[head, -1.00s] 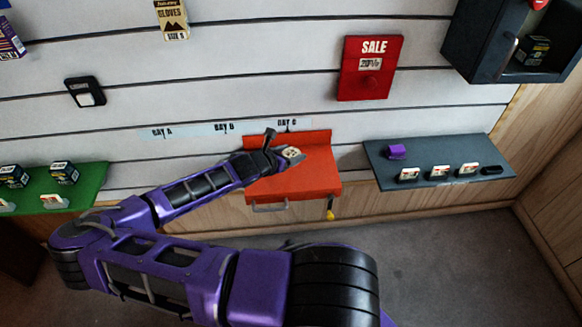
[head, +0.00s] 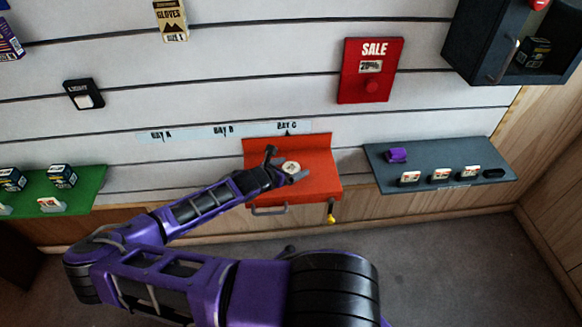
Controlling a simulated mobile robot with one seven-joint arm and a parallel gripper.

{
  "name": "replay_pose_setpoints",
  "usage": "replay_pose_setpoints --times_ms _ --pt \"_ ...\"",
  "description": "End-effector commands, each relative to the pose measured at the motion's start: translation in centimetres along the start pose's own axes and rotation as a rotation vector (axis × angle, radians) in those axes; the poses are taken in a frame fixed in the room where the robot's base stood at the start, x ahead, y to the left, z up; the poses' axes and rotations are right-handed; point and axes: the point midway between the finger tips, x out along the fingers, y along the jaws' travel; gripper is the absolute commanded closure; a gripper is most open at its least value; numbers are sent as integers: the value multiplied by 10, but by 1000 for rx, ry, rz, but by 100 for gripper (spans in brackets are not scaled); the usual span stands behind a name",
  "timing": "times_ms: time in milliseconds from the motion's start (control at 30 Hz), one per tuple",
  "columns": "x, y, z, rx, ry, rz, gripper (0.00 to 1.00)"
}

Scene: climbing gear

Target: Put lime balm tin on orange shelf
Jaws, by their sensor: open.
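The orange shelf (head: 320,184) is mounted on the wall at the middle of the head view, with a raised back panel. A small round tin (head: 292,168) with a pale top is over the shelf; its lime colour does not show clearly. It appears to rest on the shelf surface, though contact is hard to tell. My gripper (head: 287,164) is open, its dark fingers spread on either side of the tin. The wrist hides the left part of the shelf.
A green shelf (head: 85,203) with boxes is at the left. A yellow-ended tag (head: 332,216) hangs under the orange shelf.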

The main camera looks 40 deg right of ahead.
Motion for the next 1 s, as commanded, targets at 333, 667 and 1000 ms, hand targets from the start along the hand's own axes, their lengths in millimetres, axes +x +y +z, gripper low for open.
replay_pose_setpoints --times_ms 333,667,1000 --pt "-40 2 2 2 3 4 0" --pt "-104 1 1 1 2 2 0" --pt "-121 0 0 0 0 0 0"
